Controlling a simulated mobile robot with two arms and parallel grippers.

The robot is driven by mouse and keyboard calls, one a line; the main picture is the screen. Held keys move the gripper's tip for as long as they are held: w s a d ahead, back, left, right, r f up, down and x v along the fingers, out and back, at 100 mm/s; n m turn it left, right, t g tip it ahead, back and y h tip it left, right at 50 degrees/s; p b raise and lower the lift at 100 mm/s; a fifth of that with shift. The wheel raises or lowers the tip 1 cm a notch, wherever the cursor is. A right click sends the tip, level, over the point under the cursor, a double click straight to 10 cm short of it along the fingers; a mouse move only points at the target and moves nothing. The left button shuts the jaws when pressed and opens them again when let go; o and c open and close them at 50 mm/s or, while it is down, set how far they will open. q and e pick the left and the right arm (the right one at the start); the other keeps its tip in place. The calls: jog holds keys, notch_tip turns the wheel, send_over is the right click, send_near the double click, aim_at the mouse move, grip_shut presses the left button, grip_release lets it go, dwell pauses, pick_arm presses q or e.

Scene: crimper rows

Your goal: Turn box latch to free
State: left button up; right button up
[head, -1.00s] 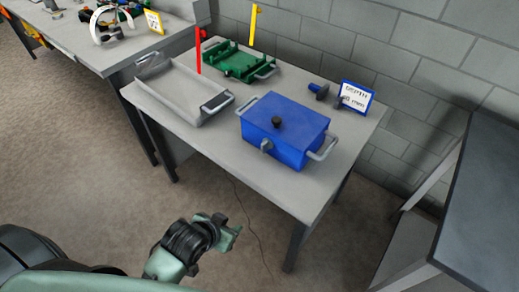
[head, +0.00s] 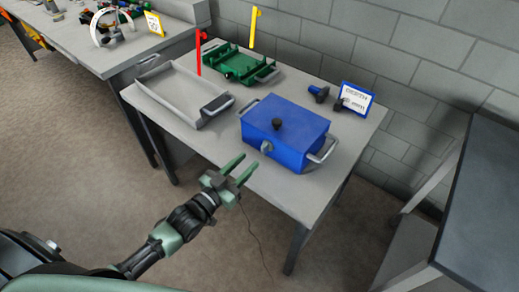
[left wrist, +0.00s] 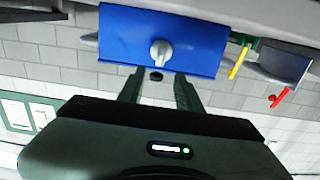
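The blue box (head: 286,134) stands closed on the grey table, with a black knob (head: 278,124) on its lid and grey side handles. Its grey latch (head: 266,147) is on the front face; in the left wrist view the latch (left wrist: 160,51) shows as a round knob with a tab, on the blue box (left wrist: 190,32), seen upside down. My left gripper (head: 240,167) is open and empty, in front of the box at the table's front edge, apart from the latch. In the left wrist view its fingers (left wrist: 160,85) point at the box. My right gripper is not in view.
A grey tray (head: 160,92) with handles lies left of the box. A green fixture (head: 238,64), a red post (head: 198,55) and a yellow post (head: 252,28) stand behind. A dark blue plug (head: 319,93) and a sign (head: 356,98) are at the back right.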

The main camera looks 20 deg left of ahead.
aim_at(262, 148)
pick_arm(q)
jog(key=x, duration=0.7)
jog(key=shift+p, duration=0.3)
jog(key=shift+s, duration=0.1)
grip_shut()
